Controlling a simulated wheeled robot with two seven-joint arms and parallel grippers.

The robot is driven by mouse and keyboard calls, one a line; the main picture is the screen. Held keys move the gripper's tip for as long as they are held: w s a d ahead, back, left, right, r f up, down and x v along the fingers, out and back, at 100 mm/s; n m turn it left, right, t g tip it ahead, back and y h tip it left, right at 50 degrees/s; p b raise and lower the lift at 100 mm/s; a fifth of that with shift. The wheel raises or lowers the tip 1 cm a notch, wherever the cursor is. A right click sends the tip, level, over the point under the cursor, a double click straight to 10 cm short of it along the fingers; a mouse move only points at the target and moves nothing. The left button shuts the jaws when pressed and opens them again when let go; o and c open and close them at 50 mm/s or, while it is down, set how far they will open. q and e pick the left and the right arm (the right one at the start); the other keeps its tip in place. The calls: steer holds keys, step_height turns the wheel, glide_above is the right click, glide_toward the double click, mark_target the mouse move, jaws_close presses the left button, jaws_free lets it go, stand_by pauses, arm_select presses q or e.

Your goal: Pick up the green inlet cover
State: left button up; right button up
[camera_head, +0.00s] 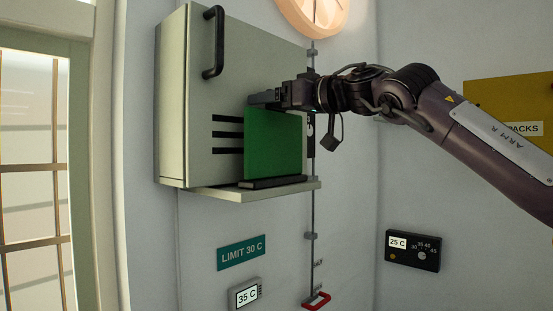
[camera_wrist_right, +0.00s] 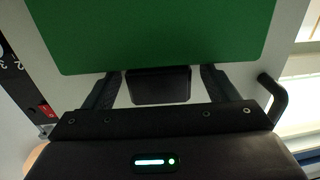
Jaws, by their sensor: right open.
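The green inlet cover (camera_head: 272,147) is a flat green panel standing upright on a small shelf against the grey cabinet, beside its dark slots. My right gripper (camera_head: 262,99) is at the cover's upper edge in the head view. In the right wrist view the green cover (camera_wrist_right: 160,30) fills the top, just beyond the fingers. The gripper (camera_wrist_right: 158,78) is open, with a finger on each side and a dark block (camera_wrist_right: 158,86) between them. I cannot tell whether the fingers touch the cover. My left gripper is not in view.
The grey cabinet (camera_head: 182,120) has a black handle (camera_head: 212,42) and a projecting shelf (camera_head: 225,193). A vertical rod with a red handle (camera_head: 316,301) runs beside it. A black dial box (camera_head: 412,251) and a yellow panel (camera_head: 490,95) are at right.

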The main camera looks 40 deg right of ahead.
steer(key=shift+d, duration=0.15)
steer(key=c, duration=0.4)
steer(key=shift+w, duration=0.1)
steer(key=c, duration=1.3)
